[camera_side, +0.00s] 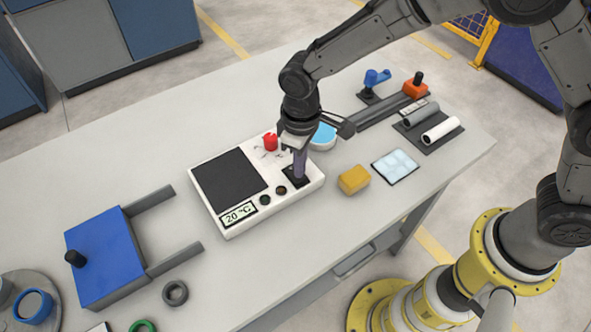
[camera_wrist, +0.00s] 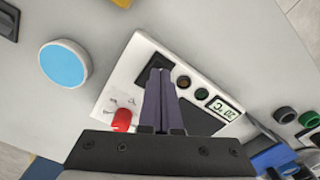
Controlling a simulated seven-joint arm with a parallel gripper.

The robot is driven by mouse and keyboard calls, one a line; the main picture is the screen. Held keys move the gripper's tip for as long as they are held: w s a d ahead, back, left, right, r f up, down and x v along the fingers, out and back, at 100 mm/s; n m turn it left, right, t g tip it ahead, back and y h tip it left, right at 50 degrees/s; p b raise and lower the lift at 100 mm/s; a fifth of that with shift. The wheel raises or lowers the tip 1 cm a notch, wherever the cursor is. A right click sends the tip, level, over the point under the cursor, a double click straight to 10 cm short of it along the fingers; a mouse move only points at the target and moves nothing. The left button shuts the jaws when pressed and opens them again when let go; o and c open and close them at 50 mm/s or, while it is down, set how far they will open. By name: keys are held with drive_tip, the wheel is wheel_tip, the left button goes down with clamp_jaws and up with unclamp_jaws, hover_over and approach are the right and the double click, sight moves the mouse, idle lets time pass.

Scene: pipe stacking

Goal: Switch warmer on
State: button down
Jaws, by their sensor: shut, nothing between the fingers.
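The warmer (camera_side: 212,216) is a white box with a dark plate (camera_side: 228,176), a display (camera_side: 239,214) reading 20 °C and a red knob (camera_side: 270,143). Two small dark round lamps or buttons (camera_side: 265,200) sit near the display. A black switch (camera_side: 289,180) lies at its right front corner and also shows in the wrist view (camera_wrist: 150,70). My gripper (camera_side: 300,178) is shut and empty, pointing down at this switch. Its fingertips (camera_wrist: 160,73) overlap the switch and hide part of it; I cannot tell whether they touch it. Both lamps look unlit.
A round blue-topped container (camera_side: 323,137) stands close behind my gripper. A yellow sponge-like block (camera_side: 354,180) and a light blue pad (camera_side: 395,167) lie to the right. Pipes on a dark holder (camera_side: 428,128) are farther right. A blue clamp-like fixture (camera_side: 104,257) stands left.

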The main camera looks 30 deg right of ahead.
drive_tip(key=shift+f, duration=0.75)
idle(0.3)
drive_tip(key=shift+r, duration=3.55)
drive_tip(key=s+d+r+m+t+y, duration=0.1)
drive_tip(key=s+d+r+m+t, duration=0.2)
drive_tip(key=d+r, duration=1.2)
drive_tip(key=s+d+r+m+t, duration=0.2)
drive_tip(key=s+d+r, duration=0.35)
drive_tip(key=s, duration=0.25)
drive_tip(key=s+d+f+m+h, duration=0.1)
drive_tip(key=s+d+f, duration=0.2)
drive_tip(key=s+f, duration=0.3)
drive_tip(key=s, duration=0.4)
drive_tip(key=shift+t, duration=0.3)
